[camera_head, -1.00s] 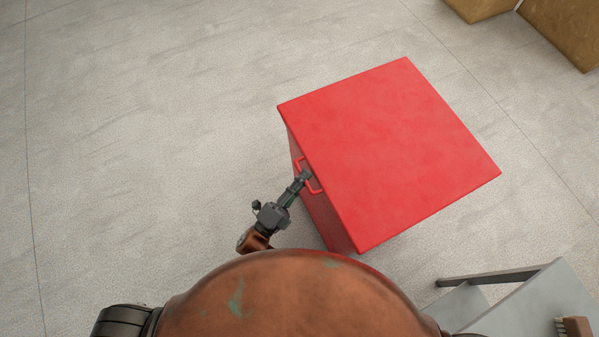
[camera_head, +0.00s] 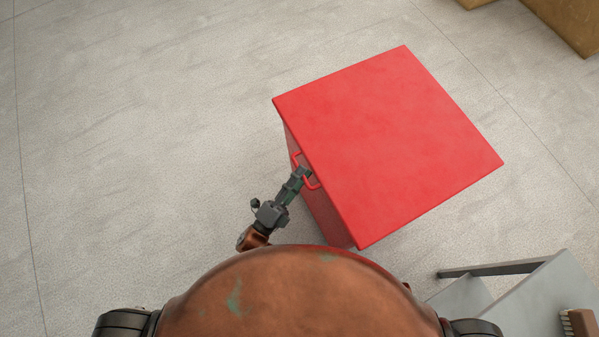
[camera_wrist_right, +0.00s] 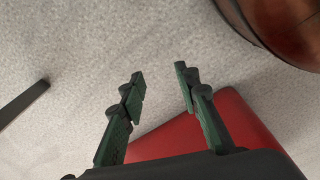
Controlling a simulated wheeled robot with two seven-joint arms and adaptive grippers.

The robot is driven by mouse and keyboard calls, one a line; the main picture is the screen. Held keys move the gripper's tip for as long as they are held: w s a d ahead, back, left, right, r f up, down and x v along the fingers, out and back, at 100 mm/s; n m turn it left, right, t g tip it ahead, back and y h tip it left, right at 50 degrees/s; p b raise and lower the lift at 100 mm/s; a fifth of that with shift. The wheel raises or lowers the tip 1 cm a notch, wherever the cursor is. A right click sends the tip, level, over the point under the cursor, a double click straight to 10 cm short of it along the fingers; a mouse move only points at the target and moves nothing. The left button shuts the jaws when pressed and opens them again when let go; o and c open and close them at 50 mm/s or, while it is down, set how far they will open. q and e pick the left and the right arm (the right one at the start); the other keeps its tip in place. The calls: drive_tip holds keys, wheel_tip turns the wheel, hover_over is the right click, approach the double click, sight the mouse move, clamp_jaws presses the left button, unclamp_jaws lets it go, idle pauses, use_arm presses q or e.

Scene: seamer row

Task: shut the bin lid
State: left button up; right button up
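The red bin (camera_head: 318,205) stands on the floor right of centre in the head view. Its flat red lid (camera_head: 390,140) lies over the top; I see no gap under its near-left edge. A red bar handle (camera_head: 313,185) sticks out from the side just below that edge. My left gripper (camera_head: 304,172) is at the middle of this handle, its fingers looking closed across the bar, which they partly hide. My right gripper (camera_wrist_right: 160,84) is open and empty in the right wrist view, with a red surface behind and below its fingers.
A grey table or stand (camera_head: 545,290) with a brush (camera_head: 580,322) on it is at the lower right. Tan boxes (camera_head: 565,22) are at the top right. The floor left of the bin is clear.

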use_arm(q)
drive_tip(key=v, duration=1.2)
use_arm(e)
drive_tip(key=s+a+f+g, duration=0.1)
drive_tip(key=s, duration=0.5)
drive_tip(key=shift+s+a, duration=0.2)
drive_tip(key=shift+s, duration=0.05)
drive_tip(key=shift+f, duration=0.1)
